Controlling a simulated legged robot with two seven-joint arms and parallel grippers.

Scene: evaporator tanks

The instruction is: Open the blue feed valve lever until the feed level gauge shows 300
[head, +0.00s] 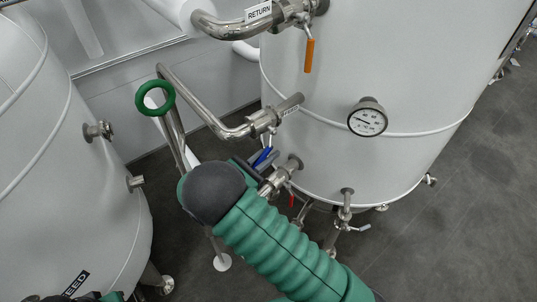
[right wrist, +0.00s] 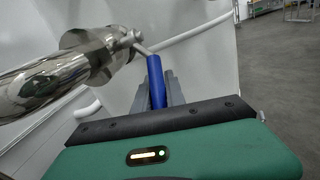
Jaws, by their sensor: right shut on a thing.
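The blue feed valve lever (head: 263,157) sits on the pipe labelled FEED, low on the front of the large tank. In the right wrist view the lever (right wrist: 156,78) rises, slightly tilted, between the two grey fingers of my right gripper (right wrist: 157,92). My right gripper (head: 262,163) is shut on the lever; in the head view my forearm hides part of it. A round white dial gauge (head: 367,118) is on the tank wall to the right. Its needle points to the left; its numbers are too small to read. My left gripper is not in view.
An orange lever (head: 309,56) hangs below the RETURN pipe (head: 228,29). A red lever (head: 291,201) and a drain pipe (head: 345,205) are low on the tank (head: 420,70). Another tank (head: 60,170) fills the left side.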

